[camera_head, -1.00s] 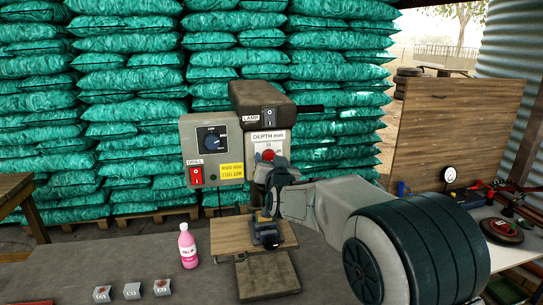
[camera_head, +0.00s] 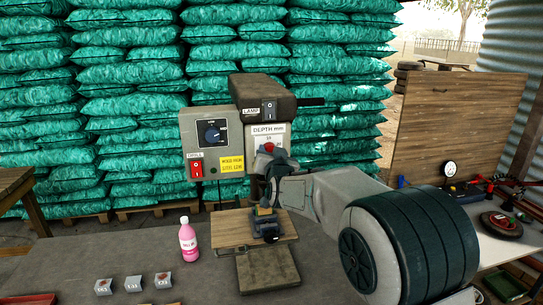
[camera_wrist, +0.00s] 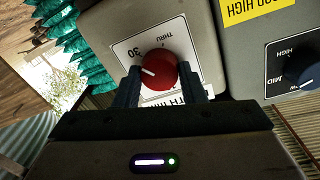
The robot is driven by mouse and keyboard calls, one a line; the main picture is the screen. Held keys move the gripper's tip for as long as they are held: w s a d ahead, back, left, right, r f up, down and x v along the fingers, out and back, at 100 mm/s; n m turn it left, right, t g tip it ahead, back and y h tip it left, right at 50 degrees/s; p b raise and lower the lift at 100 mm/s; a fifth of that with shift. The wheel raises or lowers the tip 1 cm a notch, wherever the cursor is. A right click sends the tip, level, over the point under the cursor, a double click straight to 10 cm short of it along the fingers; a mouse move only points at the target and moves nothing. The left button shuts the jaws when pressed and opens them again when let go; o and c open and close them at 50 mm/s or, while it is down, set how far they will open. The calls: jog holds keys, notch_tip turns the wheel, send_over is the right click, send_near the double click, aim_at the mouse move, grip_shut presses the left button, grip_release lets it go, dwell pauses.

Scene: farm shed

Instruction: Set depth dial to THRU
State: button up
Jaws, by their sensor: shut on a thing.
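The red depth dial (camera_wrist: 160,72) sits on a white scale plate on the drill's head. In the wrist view "THRU" (camera_wrist: 171,37) and "30" (camera_wrist: 134,54) are printed around it, turned in the picture. A white pointer mark on the dial points left, nearer "30" than "THRU". My gripper (camera_wrist: 158,82) is shut on the dial, one dark finger on each side. In the head view the dial (camera_head: 269,146) shows just above my gripper (camera_head: 271,161), under the "DEPTH mm" label (camera_head: 268,130). The lower part of the scale is hidden by my gripper.
Left of the dial is a grey control box (camera_head: 213,143) with a speed knob (camera_head: 211,133) and a red switch (camera_head: 196,170). A vise (camera_head: 266,228) stands below on the drill's wooden table. A pink bottle (camera_head: 188,239) and small blocks (camera_head: 133,284) are on the bench.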

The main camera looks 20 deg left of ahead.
jog(key=shift+d+m+g+b, duration=0.1)
jog(key=shift+m+g+b, duration=0.3)
jog(key=shift+m+b, duration=5.85)
jog(key=shift+m, duration=0.45)
jog(key=o, duration=1)
jog(key=shift+w, duration=0.1)
jog(key=b+v, duration=0.3)
jog(key=v, duration=1)
jog(key=shift+s+d, duration=0.2)
jog(key=shift+s, duration=0.15)
